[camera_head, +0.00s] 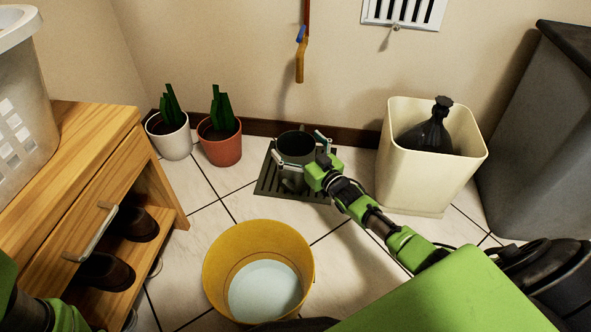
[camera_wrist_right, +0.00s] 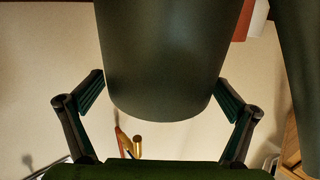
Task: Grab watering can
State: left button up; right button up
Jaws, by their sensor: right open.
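The dark green watering can (camera_head: 296,146) stands on a dark slatted floor grate by the back wall. In the right wrist view its smooth rounded body (camera_wrist_right: 163,55) fills the upper middle. My right gripper (camera_head: 300,150) is open, with one finger on each side of the can's body. In the wrist view its fingers (camera_wrist_right: 160,95) flank the can, close to its sides; I cannot tell whether they touch. A dark shape at the right edge of that view may be another part of the can. My left gripper is out of view; only part of the left arm shows at bottom left.
A yellow bucket (camera_head: 217,265) with pale liquid stands in front. Two potted plants, white pot (camera_head: 173,142) and terracotta pot (camera_head: 222,150), stand left of the grate (camera_head: 268,183). A cream bin (camera_head: 412,180) holding a black bag is close on the right. A wooden cabinet (camera_head: 100,118) is left.

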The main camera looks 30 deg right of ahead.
jog(key=c, duration=1.6)
jog(key=shift+r, duration=0.1)
jog(key=shift+c, duration=0.6)
jog(key=shift+r, duration=0.15)
